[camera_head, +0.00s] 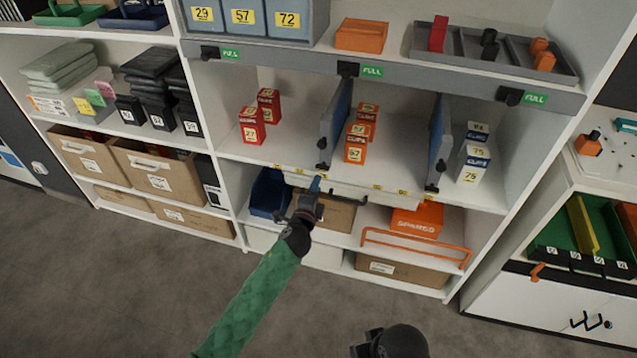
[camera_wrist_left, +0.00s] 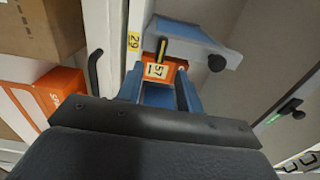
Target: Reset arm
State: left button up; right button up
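My left arm (camera_head: 253,300) reaches in from the bottom with a green sleeve. My left gripper (camera_head: 314,186) is in front of the middle shelf edge, near a black handle bar. In the left wrist view its two blue fingers (camera_wrist_left: 166,95) stand apart.
Red boxes (camera_head: 252,125), orange boxes (camera_head: 356,150) and white-blue boxes (camera_head: 473,165) stand on the middle shelf between blue dividers (camera_head: 335,120). Below are a blue bin (camera_head: 268,194), cartons (camera_head: 400,272) and an orange rail (camera_head: 415,250). The grey floor (camera_head: 130,290) in front is clear.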

pick_arm(q)
jog(key=shift+s, duration=0.2)
pick_arm(e)
jog(key=shift+w+a, duration=0.15)
pick_arm(q)
jog(key=shift+a, duration=0.1)
